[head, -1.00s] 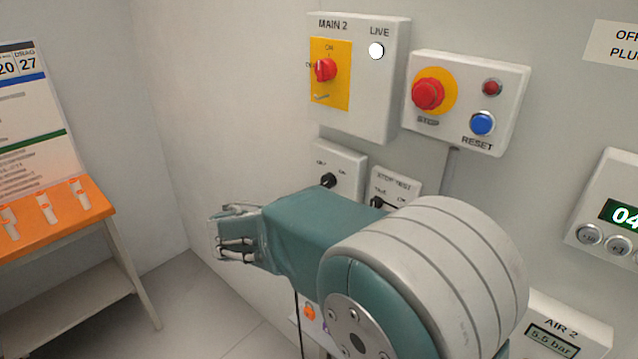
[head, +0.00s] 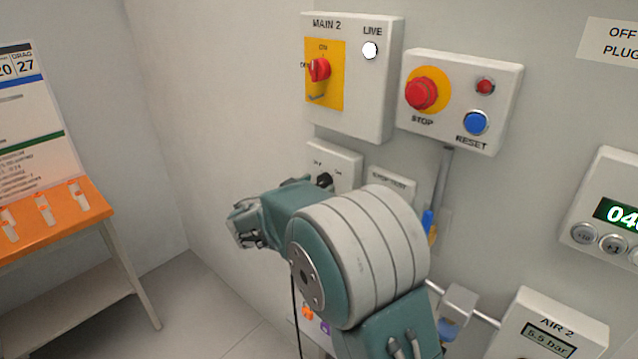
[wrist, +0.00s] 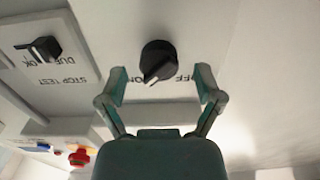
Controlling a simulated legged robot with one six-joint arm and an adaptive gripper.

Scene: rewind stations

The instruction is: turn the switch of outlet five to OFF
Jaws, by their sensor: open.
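A black rotary switch (head: 323,181) sits on a white box on the wall below the MAIN 2 box. In the wrist view the black knob (wrist: 158,62) shows with a white mark and the words OFF and ON upside down beside it. Its mark points toward the lower left there, between the labels. My gripper (wrist: 158,84) is open and empty. Its two fingers are spread on either side, just below the knob in the wrist view; I cannot tell how far away the knob is. In the head view my gripper (head: 240,228) is left of the switch. No outlet number is legible.
The STOP TEST box (head: 393,185) is right of the switch, partly behind my arm; its knob (wrist: 40,48) shows in the wrist view. MAIN 2 (head: 350,80) and the STOP/RESET box (head: 460,100) are above. An orange-topped table (head: 60,225) stands left.

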